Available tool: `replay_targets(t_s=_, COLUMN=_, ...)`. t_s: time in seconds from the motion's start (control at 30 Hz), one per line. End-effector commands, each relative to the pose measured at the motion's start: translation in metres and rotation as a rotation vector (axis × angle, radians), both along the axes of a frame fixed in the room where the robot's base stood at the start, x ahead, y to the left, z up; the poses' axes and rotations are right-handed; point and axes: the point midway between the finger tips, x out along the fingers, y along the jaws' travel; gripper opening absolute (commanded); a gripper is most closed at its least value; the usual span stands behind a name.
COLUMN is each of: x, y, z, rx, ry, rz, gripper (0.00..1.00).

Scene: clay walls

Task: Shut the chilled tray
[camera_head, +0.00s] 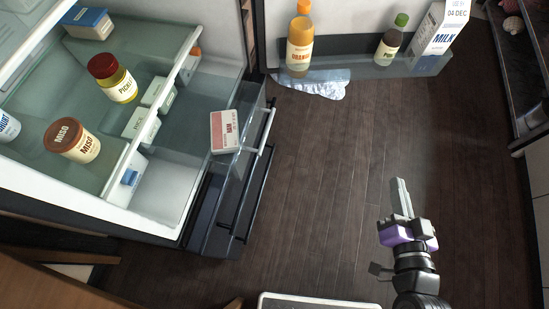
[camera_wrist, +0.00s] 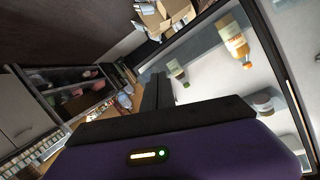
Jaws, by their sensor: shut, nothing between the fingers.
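The chilled tray, a see-through grey drawer with a pale bar handle (camera_head: 266,130), juts out from the right side of the open fridge. A red and white ham pack (camera_head: 224,131) lies at the tray, tilted, by its front edge. My gripper (camera_head: 399,190) is over the dark floor, well to the right of the tray and apart from it. Its fingers are together and empty. In the wrist view, the gripper (camera_wrist: 156,92) points towards the fridge door's shelf side, and the tray is not visible there.
A dark lower drawer front (camera_head: 228,215) sits below the tray. The open fridge door's shelf (camera_head: 365,68) holds orange juice (camera_head: 300,45), a green-capped bottle (camera_head: 389,45) and milk (camera_head: 440,35). A crumpled pale sheet (camera_head: 315,84) is under it. Dark floor (camera_head: 325,170) between gripper and tray is clear.

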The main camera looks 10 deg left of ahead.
Motion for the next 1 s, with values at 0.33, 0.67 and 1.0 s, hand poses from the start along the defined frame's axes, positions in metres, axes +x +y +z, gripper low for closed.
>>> replay_targets(t_s=0.33, x=0.116, y=0.064, z=-0.083, rx=0.561, ry=0.243, rz=0.254, gripper=0.00)
replay_targets(t_s=0.67, x=0.098, y=0.157, z=-0.031, rx=1.021, ry=0.500, rz=0.854, gripper=0.00)
replay_targets(t_s=1.0, x=0.036, y=0.177, z=-0.020, rx=1.086, ry=0.641, rz=1.103, gripper=0.00)
